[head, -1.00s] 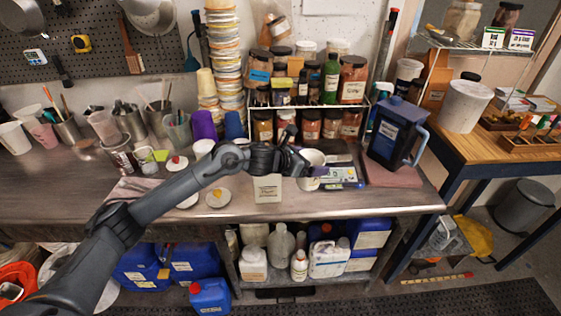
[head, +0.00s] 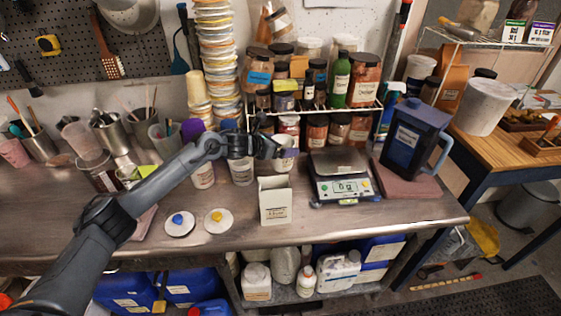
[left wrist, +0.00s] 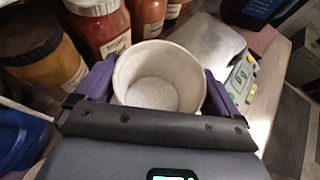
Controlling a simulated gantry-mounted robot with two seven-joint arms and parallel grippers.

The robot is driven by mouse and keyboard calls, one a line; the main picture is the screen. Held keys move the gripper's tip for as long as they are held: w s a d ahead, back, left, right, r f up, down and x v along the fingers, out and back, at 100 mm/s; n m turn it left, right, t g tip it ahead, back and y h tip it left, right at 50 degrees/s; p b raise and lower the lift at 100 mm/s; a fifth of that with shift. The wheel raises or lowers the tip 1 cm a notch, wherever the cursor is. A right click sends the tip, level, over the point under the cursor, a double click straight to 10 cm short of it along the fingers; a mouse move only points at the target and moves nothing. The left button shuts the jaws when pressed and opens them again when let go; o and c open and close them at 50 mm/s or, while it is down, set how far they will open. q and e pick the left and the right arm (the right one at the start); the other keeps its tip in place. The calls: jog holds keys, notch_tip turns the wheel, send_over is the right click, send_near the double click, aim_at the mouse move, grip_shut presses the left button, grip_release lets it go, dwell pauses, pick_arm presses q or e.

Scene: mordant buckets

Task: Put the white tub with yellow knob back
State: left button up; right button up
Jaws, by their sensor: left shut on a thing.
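My left gripper (head: 280,150) is shut on an open white tub (head: 285,160), left of the scale and in front of the jar rack. The left wrist view shows this tub (left wrist: 158,80) upright between the purple fingers, with pale powder inside and no lid on it. A white lid with a yellow knob (head: 218,220) lies on the bench near the front edge. A lid with a blue knob (head: 179,224) lies left of it. Two more white tubs (head: 203,174) (head: 241,171) stand behind the forearm. My right gripper is not in view.
A digital scale (head: 342,187) with a bare plate stands right of the held tub. A white open box (head: 274,202) stands in front of it. A blue pitcher (head: 411,135) is at the right, the jar rack (head: 318,112) behind.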

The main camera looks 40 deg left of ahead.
pick_arm(q)
jog(key=shift+d+f, duration=0.1)
jog(key=shift+f, duration=1.15)
jog(key=shift+f+b, duration=0.3)
jog(key=shift+f, duration=1.25)
jog(key=shift+r, duration=0.1)
jog(key=shift+f, duration=0.25)
jog(key=o, duration=0.8)
jog(key=shift+o, duration=0.2)
jog(key=shift+r, duration=0.1)
